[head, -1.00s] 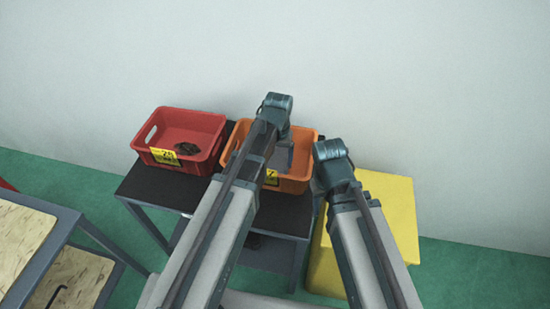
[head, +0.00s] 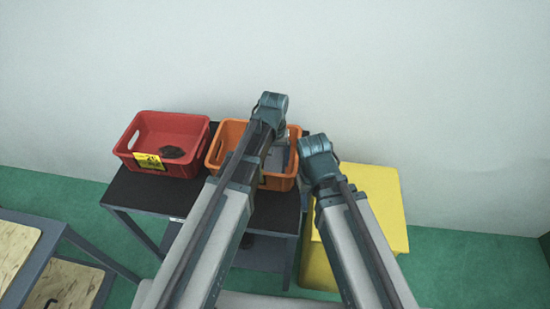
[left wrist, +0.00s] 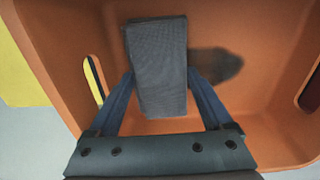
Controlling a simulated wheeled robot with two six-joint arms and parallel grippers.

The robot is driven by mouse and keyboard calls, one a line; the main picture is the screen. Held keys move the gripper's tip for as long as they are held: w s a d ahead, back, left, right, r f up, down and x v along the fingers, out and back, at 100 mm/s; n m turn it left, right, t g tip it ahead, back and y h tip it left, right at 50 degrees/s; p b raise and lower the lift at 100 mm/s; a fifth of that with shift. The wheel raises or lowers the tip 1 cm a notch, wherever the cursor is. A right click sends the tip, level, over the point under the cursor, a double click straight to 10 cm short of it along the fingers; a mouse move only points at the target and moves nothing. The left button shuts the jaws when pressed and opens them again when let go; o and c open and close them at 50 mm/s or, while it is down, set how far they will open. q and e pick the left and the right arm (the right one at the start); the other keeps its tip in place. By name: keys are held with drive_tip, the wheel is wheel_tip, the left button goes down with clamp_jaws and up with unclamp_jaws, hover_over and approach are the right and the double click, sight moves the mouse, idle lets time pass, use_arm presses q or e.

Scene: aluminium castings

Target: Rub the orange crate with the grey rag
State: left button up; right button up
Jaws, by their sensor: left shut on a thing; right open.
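The orange crate (head: 222,145) stands on the black table, partly hidden behind my left arm in the head view. In the left wrist view its inside floor and walls (left wrist: 255,50) fill most of the picture. The grey rag (left wrist: 158,65) is a folded block between the fingers of my left gripper (left wrist: 160,98), which is shut on it. The rag is over the crate floor and casts a shadow to its right; I cannot tell whether it touches the floor. My right arm ends at the crate's right side; the fingers of the right gripper are hidden.
A red crate (head: 143,128) with a dark part (head: 173,152) in it stands left on the black table (head: 150,199). A yellow box (head: 375,190) stands right of the table. A rack with wooden panels (head: 20,245) is at lower left. The wall is close behind.

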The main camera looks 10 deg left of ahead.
use_arm(q)
drive_tip(key=shift+w+a, duration=0.1)
drive_tip(key=shift+a, duration=1.85)
drive_tip(key=shift+a+f, duration=0.1)
drive_tip(key=shift+a, duration=1.95)
drive_tip(key=shift+w+a, duration=0.15)
drive_tip(key=shift+a, duration=1.85)
wheel_tip(320, 180, up, 6)
drive_tip(key=p, duration=0.6)
drive_tip(key=shift+d, duration=0.1)
